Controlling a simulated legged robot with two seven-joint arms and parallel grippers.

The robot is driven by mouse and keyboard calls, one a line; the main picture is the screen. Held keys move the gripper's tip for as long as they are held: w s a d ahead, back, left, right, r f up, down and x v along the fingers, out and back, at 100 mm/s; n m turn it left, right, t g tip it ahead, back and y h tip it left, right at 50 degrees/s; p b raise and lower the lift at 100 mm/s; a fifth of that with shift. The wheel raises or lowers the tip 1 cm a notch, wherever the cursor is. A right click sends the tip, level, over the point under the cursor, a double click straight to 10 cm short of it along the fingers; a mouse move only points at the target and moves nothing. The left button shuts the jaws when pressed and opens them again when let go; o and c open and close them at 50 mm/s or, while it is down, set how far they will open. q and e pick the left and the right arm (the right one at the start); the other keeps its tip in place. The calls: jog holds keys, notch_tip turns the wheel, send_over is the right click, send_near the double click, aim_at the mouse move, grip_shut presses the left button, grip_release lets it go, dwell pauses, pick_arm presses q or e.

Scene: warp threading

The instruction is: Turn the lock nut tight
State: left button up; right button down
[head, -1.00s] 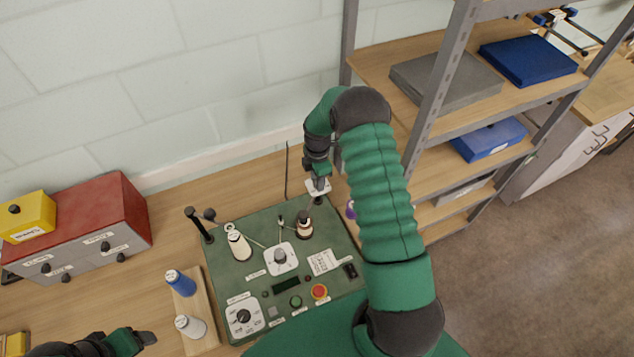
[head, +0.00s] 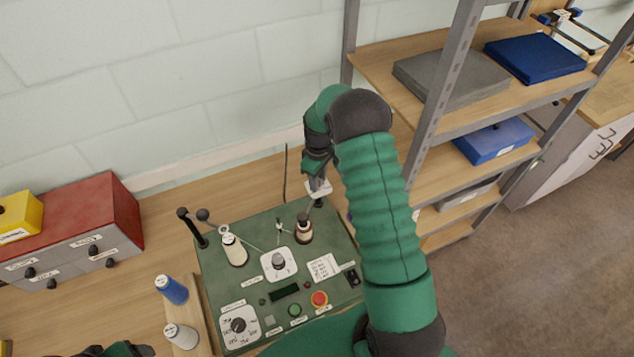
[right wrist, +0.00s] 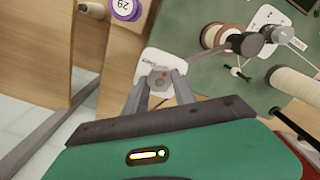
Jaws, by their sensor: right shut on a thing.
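The lock nut (right wrist: 159,77) is a small grey piece with a red mark, on a white plate (right wrist: 150,63) in the right wrist view. My right gripper (right wrist: 160,88) is shut on it, one finger on each side. In the head view my right gripper (head: 318,183) points down at the back right corner of the green panel (head: 222,275); the nut is too small to make out there. My left gripper (head: 128,350) is only partly visible at the bottom left edge, and its fingers cannot be made out.
Thread spools (head: 233,248) and a dark-topped post (head: 304,230) stand on the panel near my right gripper. A metal shelf (head: 440,90) rises close on the right. Blue (head: 171,289) and white spools stand at the left.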

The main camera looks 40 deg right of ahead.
jog(key=m, duration=0.1)
jog(key=m+b, duration=0.1)
jog(key=m, duration=0.2)
jog(key=shift+w+d+r+m, duration=0.1)
jog(key=shift+w+d+m, duration=0.05)
jog(key=shift+d+m, duration=0.15)
jog(key=m+b, duration=0.1)
jog(key=m, duration=0.4)
jog(key=shift+a, duration=0.1)
jog(key=shift+m, duration=0.3)
jog(key=c, duration=1)
grip_release()
jog(key=shift+c, duration=0.2)
